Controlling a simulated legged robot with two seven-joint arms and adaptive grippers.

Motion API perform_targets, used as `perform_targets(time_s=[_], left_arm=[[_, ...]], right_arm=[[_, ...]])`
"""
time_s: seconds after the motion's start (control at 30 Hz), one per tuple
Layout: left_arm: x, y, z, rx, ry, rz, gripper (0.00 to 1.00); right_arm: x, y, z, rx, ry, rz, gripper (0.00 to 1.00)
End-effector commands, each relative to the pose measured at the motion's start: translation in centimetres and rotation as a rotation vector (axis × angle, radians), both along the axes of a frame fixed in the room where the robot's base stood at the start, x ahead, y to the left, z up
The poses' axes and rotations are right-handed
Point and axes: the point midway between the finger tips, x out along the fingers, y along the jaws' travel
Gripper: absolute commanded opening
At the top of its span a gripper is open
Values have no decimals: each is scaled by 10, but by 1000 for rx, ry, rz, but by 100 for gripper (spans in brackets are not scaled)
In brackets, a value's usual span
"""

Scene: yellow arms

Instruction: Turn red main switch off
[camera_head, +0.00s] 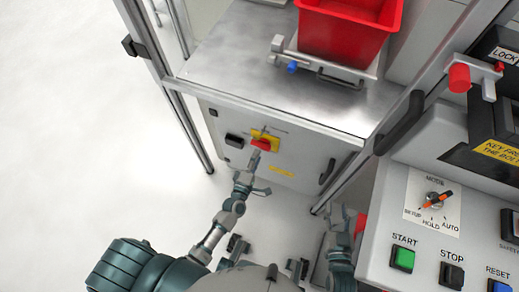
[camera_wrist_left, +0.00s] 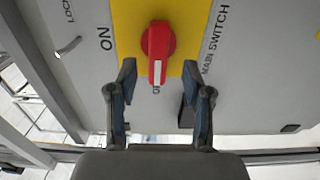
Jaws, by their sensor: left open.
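The red main switch (camera_wrist_left: 158,42) sits on a yellow plate (camera_wrist_left: 125,30) on the grey cabinet front. In the left wrist view its handle is upright, with a white stripe running down toward a partly hidden label that starts with "O". "ON" is printed to its left. In the head view the switch (camera_head: 262,143) is low on the cabinet. My left gripper (camera_wrist_left: 160,88) is open, its fingers apart on either side below the handle, with nothing between them. It is also in the head view (camera_head: 256,172). My right gripper (camera_head: 344,220) is at lower right, away from the switch; its fingers are unclear.
A control panel (camera_head: 436,230) with START, STOP and RESET buttons and a mode knob stands at the right. A red bin (camera_head: 345,32) sits on the metal table (camera_head: 225,75) above the cabinet. A frame post (camera_head: 188,130) rises left of the switch. The floor at left is clear.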

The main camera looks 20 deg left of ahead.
Motion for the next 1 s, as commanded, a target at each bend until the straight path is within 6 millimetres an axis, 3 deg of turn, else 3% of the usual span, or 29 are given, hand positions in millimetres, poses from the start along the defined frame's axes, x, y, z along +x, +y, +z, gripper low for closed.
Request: perform_targets(time_s=[0.2, 0.4, 1.0], left_arm=[[-48, 3, -1, 0, 2, 0, 50], [-71, 5, -1, 0, 0, 1, 50], [-75, 5, -1, -1, 0, 1, 50]], right_arm=[[1, 0, 1, 1, -2, 0, 40], [1, 0, 1, 1, -2, 0, 40], [2, 1, 1, 3, -3, -1, 40]])
